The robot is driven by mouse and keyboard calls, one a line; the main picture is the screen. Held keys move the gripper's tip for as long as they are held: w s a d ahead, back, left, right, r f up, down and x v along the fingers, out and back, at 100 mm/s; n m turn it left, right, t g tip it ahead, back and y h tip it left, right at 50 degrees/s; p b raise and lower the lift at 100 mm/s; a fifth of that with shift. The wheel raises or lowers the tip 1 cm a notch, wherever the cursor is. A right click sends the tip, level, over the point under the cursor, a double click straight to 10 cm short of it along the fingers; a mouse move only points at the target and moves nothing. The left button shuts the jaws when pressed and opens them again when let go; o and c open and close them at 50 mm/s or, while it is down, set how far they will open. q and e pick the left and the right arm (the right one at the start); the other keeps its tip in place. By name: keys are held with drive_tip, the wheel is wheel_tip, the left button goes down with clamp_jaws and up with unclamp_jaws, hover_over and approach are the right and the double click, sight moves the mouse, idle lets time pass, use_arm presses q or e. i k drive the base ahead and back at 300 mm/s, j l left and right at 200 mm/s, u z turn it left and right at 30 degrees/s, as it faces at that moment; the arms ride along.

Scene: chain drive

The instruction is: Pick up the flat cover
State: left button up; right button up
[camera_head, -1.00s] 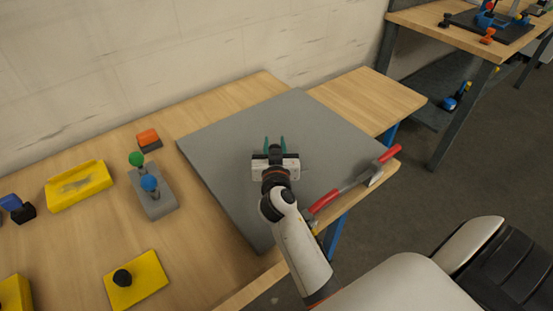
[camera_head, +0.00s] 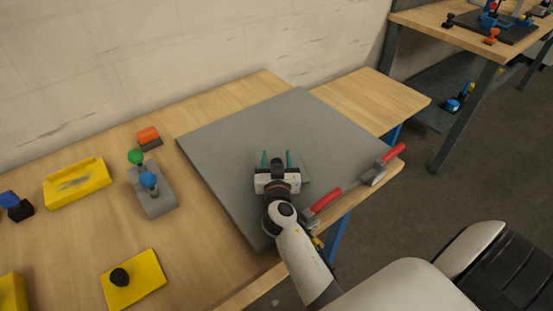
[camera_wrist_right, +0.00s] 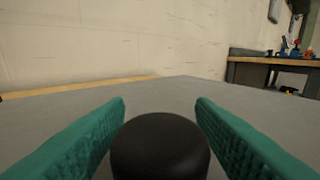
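My right gripper (camera_head: 277,158) is low over the grey board, its two teal fingers apart. In the right wrist view, a round black knob (camera_wrist_right: 160,145) sits between the open fingers (camera_wrist_right: 160,103); I cannot tell whether they touch it. In the head view, the edge of a small flat grey plate (camera_head: 305,170) shows just right of the gripper. It may be the flat cover bearing this knob; the gripper hides most of it. A flat yellow plate with a black knob (camera_head: 135,280) lies on the table at front left. My left gripper is not in view.
The grey board (camera_head: 300,115) lies on the wooden table (camera_head: 220,100). A grey block with green and blue knobs (camera_head: 155,195) and a yellow tray (camera_head: 77,184) stand left. The board's far part is clear.

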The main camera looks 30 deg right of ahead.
sight(136, 278)
drive_tip(key=k+j, duration=0.8)
